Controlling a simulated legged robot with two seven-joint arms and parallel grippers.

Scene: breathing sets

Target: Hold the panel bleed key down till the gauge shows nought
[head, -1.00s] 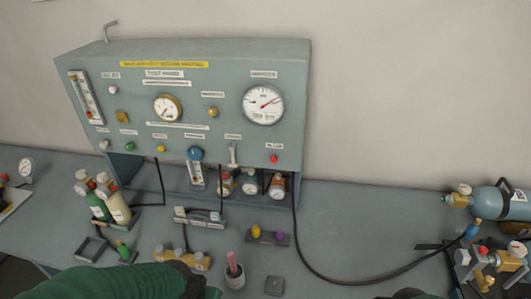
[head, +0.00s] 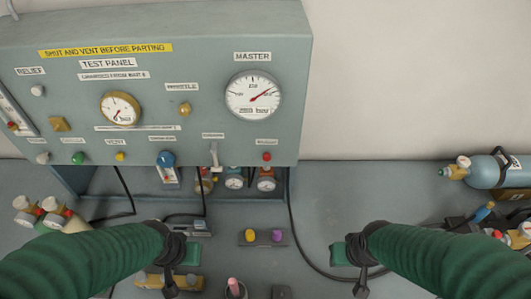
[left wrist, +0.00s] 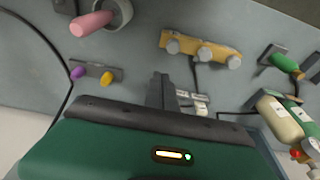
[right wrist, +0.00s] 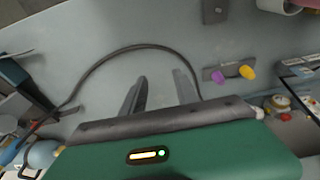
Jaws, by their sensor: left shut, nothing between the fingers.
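The grey-blue test panel (head: 200,80) stands at the back left in the head view. Its large master gauge (head: 253,95) has a red needle pointing up and right. A smaller brass-rimmed gauge (head: 121,108) is to its left. Along the lower row are a red button (head: 267,157), a pale lever (head: 214,155), a blue knob (head: 165,158), a yellow button (head: 120,156) and a green one (head: 78,158). I cannot read which label marks the bleed key. My left gripper (left wrist: 161,90) is shut and empty; my right gripper (right wrist: 160,92) is open and empty. Both are in front of the panel, apart from it.
A black hose (head: 292,220) curves over the bench to the right. A small block with yellow and purple knobs (head: 263,237) lies between my arms. A brass manifold (left wrist: 202,48) and a cup with a pink item (head: 234,288) are in front. A blue cylinder (head: 487,173) is at right.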

